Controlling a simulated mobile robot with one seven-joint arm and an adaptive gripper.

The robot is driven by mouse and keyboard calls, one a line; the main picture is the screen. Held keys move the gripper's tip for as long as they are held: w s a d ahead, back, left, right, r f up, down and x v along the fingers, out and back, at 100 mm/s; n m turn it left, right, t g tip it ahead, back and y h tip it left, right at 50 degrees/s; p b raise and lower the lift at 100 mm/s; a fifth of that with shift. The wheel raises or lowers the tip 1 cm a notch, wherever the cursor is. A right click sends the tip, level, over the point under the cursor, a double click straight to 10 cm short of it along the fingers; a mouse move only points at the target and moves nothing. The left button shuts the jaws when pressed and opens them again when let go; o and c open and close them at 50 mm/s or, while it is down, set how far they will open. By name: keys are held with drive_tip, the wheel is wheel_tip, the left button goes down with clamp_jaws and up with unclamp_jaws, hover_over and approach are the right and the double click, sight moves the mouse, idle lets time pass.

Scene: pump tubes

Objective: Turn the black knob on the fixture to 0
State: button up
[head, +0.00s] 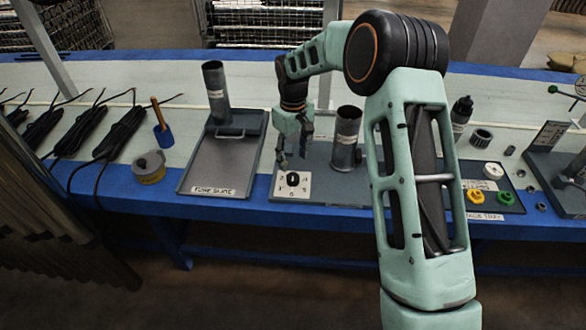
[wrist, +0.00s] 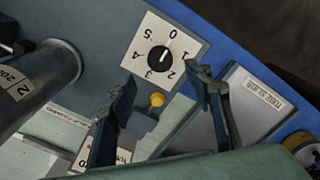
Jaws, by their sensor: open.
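The black knob (head: 293,179) sits on a white dial plate (head: 293,194) at the front left of the grey fixture (head: 345,187). In the wrist view the knob (wrist: 159,58) is round and black, with a small white mark toward its upper right. The mark lies on the side of the printed 0 and 1; its exact setting is hard to tell. The plate (wrist: 137,69) carries the numbers 0 to 5. My gripper (head: 294,160) is open and empty above the knob. In the wrist view its fingertips (wrist: 160,76) are apart, just below the knob.
A grey cylinder (head: 346,138) stands on the fixture right of my gripper. A yellow button (wrist: 157,99) shows between my fingers. A labelled tray (head: 215,165) with a tall tube (head: 216,92) is to the left. My arm covers part of the bench at right.

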drive_tip(key=shift+r, duration=2.15)
drive_tip(key=shift+d, duration=0.1)
